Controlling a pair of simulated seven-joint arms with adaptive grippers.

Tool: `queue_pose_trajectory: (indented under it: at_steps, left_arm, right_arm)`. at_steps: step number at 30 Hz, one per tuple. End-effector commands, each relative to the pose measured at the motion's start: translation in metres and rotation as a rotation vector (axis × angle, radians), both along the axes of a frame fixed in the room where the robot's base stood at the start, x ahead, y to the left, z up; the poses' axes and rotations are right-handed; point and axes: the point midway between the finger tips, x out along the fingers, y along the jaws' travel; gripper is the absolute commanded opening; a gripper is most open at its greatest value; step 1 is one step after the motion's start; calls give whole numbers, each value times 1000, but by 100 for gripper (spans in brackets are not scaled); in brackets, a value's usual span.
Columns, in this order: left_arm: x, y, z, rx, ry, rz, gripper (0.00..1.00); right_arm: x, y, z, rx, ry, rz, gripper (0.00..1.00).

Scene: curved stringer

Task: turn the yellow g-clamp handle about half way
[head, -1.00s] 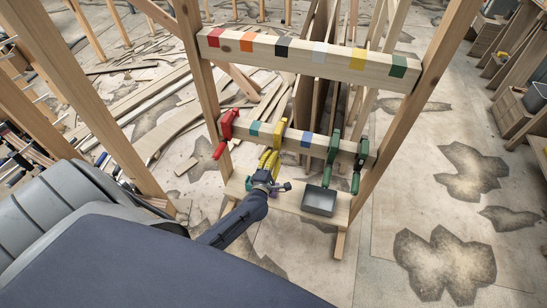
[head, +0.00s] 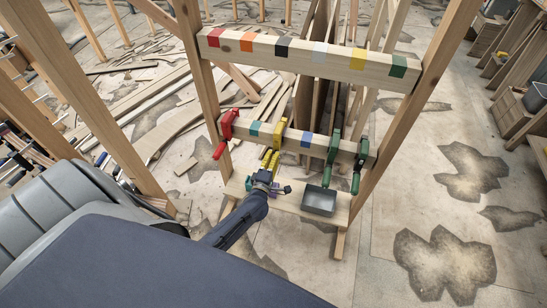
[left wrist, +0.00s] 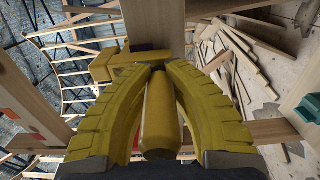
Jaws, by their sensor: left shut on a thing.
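The yellow g-clamp (head: 281,131) sits on the lower wooden beam (head: 262,142), between a teal and a blue patch. Its yellow handle (left wrist: 158,117) hangs below the beam. My left gripper (head: 268,163) is at the handle, with its arm reaching up from below. In the left wrist view the two yellow ribbed fingers (left wrist: 160,75) are on both sides of the handle and closed on it. The clamp's frame (left wrist: 110,65) shows beyond the fingertips. My right gripper is in neither view.
A red clamp (head: 226,127) is on the beam to the left, and green clamps (head: 333,150) are to the right. A grey tray (head: 319,200) stands on the low shelf right of my gripper. An upper beam (head: 310,58) with colored patches spans above.

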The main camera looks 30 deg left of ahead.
Motion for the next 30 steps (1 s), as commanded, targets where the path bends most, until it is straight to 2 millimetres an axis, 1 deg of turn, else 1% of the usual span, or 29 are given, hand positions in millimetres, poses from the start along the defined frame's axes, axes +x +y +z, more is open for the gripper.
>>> queue_pose_trajectory:
  at_steps: [1,2,3,9,11,16,18,22,26,30]
  left_arm:
    - [0,0,0,0,0,0,0]
    - [0,0,0,0,0,0,15]
    - [0,0,0,0,0,0,19]
    - [0,0,0,-1,0,0,43]
    - [0,0,0,-1,0,0,48]
    - [0,0,0,-1,0,0,48]
    - [0,0,0,-1,0,0,48]
    - [-8,-2,-1,-1,1,0,48]
    - [-24,-7,-1,-2,1,0,48]
    - [-49,-13,-1,-1,2,0,48]
  right_arm:
    - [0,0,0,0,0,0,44]
    - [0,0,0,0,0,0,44]
    - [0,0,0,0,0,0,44]
    - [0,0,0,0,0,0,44]
    - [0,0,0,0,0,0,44]
    - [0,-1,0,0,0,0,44]
    - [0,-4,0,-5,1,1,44]
    - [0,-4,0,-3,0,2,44]
    - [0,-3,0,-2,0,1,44]
    - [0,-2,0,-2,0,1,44]
